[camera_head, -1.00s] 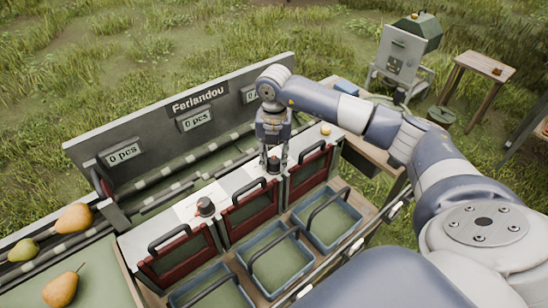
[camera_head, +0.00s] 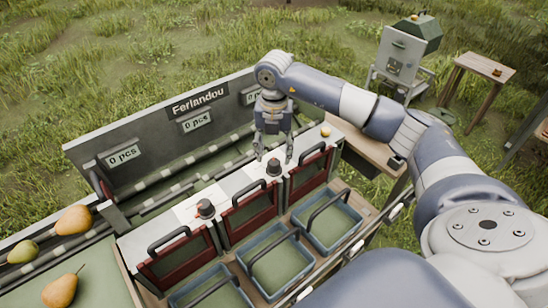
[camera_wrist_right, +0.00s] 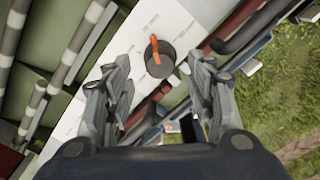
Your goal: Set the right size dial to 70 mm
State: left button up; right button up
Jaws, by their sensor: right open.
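The right size dial (camera_head: 273,167) is a dark round knob on the white panel (camera_head: 237,183). My right gripper (camera_head: 274,157) is open and empty, pointing down, with its fingers above and to either side of the dial. In the right wrist view the dial (camera_wrist_right: 160,60) shows an orange pointer stripe, beyond the open fingers of the right gripper (camera_wrist_right: 160,85). Small marks on the panel around it are too small to read. A second dial (camera_head: 205,208) stands further left on the panel. My left gripper is not in view.
Red-framed gates (camera_head: 250,215) with dark handles line the panel's front, before several blue-grey crates (camera_head: 250,258). A grey back board (camera_head: 160,125) carries "0 pcs" displays. Pears (camera_head: 73,220) lie at the left. A small yellowish knob (camera_head: 326,131) is right of the gripper.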

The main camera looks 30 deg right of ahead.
aim_at(274, 162)
notch_tip(274, 162, up, 8)
jog(key=shift+r, duration=0.2)
dwell(0.6)
